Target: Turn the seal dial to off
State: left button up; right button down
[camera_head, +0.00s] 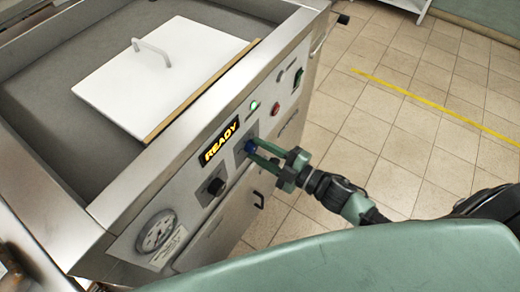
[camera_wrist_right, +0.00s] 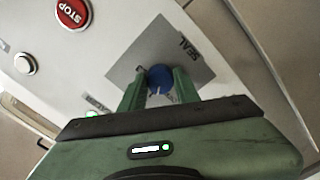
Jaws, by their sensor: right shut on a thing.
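The seal dial (camera_wrist_right: 159,78) is a round blue knob on a grey plate marked SEAL in the right wrist view. In the head view the blue dial (camera_head: 251,146) sits on the machine's front panel, right of the lit READY display. My right gripper (camera_wrist_right: 158,88) has its two green fingers on either side of the dial and is shut on it. It also shows in the head view (camera_head: 255,147), reaching in from the right. A small white mark shows on the dial's lower edge. Which setting it points to I cannot tell. My left gripper is not in view.
The panel also carries a READY display (camera_head: 220,140), a black knob (camera_head: 216,186), a pressure gauge (camera_head: 156,231), a green light (camera_head: 254,106) and a red STOP button (camera_wrist_right: 72,13). A white lid (camera_head: 165,75) lies on top of the machine.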

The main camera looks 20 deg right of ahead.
jog(key=n, duration=0.3)
jog(key=shift+n, duration=0.4)
jog(key=shift+n+b, duration=0.55)
jog(key=shift+n, duration=1.15)
jog(key=c, duration=1)
grip_release()
jog(key=shift+c, duration=0.2)
jog(key=b+v, duration=0.1)
jog(key=v, duration=0.6)
jog(key=shift+s+d, duration=0.25)
jog(key=shift+s, duration=0.1)
